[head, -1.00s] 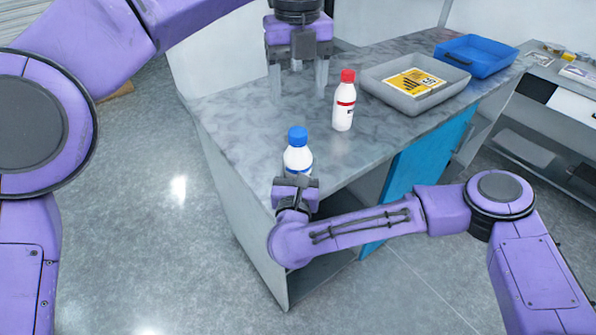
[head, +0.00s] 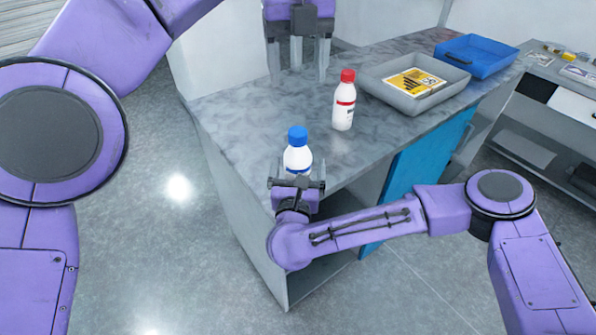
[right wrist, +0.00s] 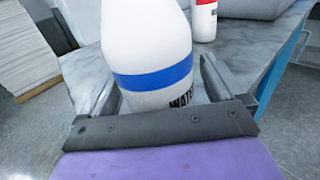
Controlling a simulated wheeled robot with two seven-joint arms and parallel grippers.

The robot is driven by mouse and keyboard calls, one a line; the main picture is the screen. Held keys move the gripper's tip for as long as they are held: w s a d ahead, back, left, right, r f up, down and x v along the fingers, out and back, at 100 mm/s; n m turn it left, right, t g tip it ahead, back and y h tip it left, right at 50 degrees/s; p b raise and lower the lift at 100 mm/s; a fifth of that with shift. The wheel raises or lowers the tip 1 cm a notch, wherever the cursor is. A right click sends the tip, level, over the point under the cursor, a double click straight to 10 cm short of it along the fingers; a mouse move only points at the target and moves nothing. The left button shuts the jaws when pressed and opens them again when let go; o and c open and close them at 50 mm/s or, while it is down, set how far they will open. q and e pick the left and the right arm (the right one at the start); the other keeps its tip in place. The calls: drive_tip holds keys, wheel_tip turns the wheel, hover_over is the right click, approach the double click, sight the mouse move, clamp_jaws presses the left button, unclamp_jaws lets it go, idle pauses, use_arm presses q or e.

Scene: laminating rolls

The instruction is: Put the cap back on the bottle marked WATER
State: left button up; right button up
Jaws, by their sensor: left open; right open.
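The white bottle (head: 297,159) with a blue band stands upright near the front corner of the counter. In the right wrist view this bottle (right wrist: 146,45) shows part of the word WATER, with its top out of frame. A blue cap (head: 297,135) sits on its top in the head view; I cannot tell how tightly. My right gripper (head: 297,183) is open, with its fingers on either side of the bottle. My left gripper (head: 298,74) is open and empty above the counter, behind and apart from the bottle.
A second white bottle (head: 342,112) with a red cap (head: 347,76) stands behind and to the right. A grey tray (head: 405,101) holding a yellow labelled item and a blue tray (head: 480,68) are further right. The counter (head: 240,118) is clear to the left.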

use_arm(q)
wheel_tip(320, 180, down, 3)
drive_tip(key=b, duration=0.3)
drive_tip(key=shift+f, duration=0.1)
use_arm(e)
drive_tip(key=s, duration=1)
drive_tip(key=shift+s+a, duration=0.15)
drive_tip(key=shift+a, duration=0.25)
